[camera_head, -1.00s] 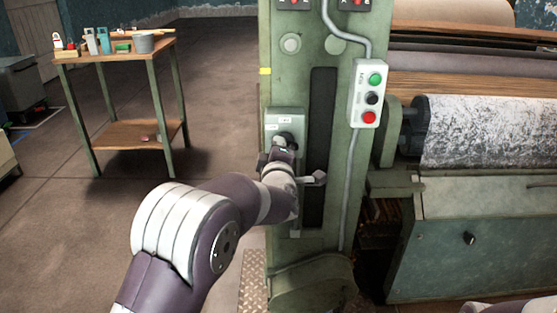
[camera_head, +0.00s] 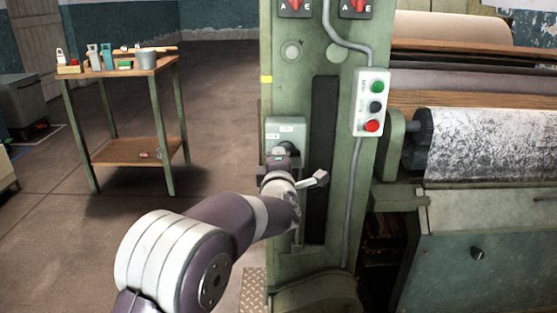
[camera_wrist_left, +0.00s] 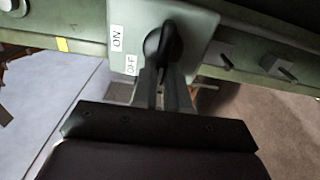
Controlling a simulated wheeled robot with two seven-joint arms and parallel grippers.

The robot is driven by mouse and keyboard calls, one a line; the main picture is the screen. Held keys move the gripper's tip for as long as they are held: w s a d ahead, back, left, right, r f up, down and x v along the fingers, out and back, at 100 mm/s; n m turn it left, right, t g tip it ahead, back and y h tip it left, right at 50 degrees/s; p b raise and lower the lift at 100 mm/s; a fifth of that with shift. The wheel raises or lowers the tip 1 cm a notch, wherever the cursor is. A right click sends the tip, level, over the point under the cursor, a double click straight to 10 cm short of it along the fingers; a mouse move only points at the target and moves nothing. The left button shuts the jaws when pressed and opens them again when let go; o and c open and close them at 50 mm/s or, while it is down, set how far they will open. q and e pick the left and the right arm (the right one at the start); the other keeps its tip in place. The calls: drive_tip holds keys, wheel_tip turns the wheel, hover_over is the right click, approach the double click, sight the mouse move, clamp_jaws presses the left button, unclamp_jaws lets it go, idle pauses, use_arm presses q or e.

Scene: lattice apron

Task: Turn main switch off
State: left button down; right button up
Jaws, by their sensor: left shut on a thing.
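The main switch is a grey-green box (camera_head: 285,127) on the green machine column, with a black rotary knob (camera_wrist_left: 166,42) on its face. ON and OFF labels (camera_wrist_left: 131,64) sit to the left of the knob in the left wrist view. My left gripper (camera_wrist_left: 163,72) is shut on the knob, with one finger on each side. In the head view my left gripper (camera_head: 282,152) meets the lower part of the box, and my wrist hides most of the knob. The knob looks slightly tilted in the wrist view. My right gripper is not in view.
A lever with a pale handle (camera_head: 314,181) sticks out just right of my wrist. A button box (camera_head: 371,102) with green, black and red buttons and two red switches are higher on the column. A roller machine (camera_head: 480,145) fills the right. A workbench (camera_head: 140,73) stands back left.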

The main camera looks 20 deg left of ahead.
use_arm(q)
drive_tip(key=shift+f, duration=0.1)
drive_tip(key=c, duration=1.1)
unclamp_jaws()
drive_tip(key=shift+d, duration=0.1)
drive_tip(key=shift+c, duration=0.2)
drive_tip(key=p+v, duration=0.2)
drive_tip(key=v, duration=1)
drive_tip(key=shift+s, duration=0.35)
